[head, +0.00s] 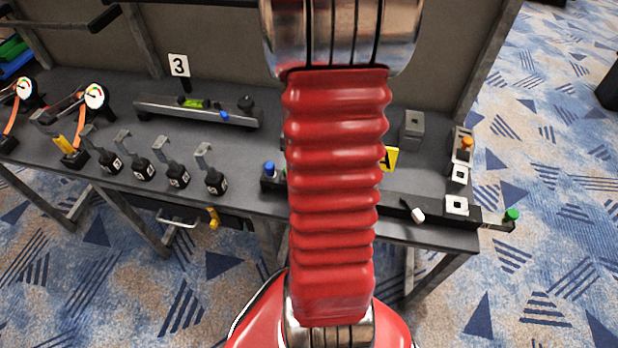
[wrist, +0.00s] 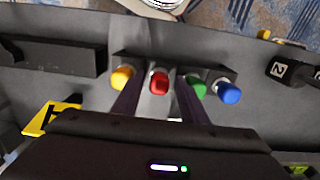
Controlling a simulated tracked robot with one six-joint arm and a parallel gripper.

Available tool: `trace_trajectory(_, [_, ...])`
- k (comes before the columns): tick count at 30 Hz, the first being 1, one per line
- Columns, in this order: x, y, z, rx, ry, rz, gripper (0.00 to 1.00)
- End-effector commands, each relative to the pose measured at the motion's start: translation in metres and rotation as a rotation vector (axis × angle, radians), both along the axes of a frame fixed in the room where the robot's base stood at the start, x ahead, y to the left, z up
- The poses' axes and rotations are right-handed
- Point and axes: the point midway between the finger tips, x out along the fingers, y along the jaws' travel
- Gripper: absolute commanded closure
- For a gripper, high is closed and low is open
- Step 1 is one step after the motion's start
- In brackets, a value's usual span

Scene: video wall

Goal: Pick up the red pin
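The red pin (wrist: 159,82) sits in a dark rack (wrist: 218,70) in the wrist view, between a yellow pin (wrist: 122,77) and a green pin (wrist: 196,84), with a blue pin (wrist: 229,93) at the right end. My gripper (wrist: 158,92) is open, its two dark fingers apart. The red pin appears between them, with no visible contact; the right finger overlaps the view of the green pin. The head view shows the blue pin (head: 269,168) at the rack's end, while my red-sleeved arm hides the red pin and gripper.
The grey workbench (head: 240,190) carries several numbered black blocks with levers (head: 178,176) on the left. A yellow letter sign (head: 390,158) and a grey block (head: 412,129) stand to the right. A fixture with a green knob (head: 512,214) overhangs the right edge.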

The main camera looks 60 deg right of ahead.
Motion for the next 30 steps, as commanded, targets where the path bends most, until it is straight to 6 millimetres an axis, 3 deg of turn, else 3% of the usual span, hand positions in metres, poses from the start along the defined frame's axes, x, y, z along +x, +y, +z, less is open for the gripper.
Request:
trace_trajectory(16, [0.0, 0.0, 0.0, 0.0, 0.0, 0.001, 1.0])
trace_trajectory(30, [0.001, 0.0, 0.011, -0.002, -0.002, 0.001, 1.0])
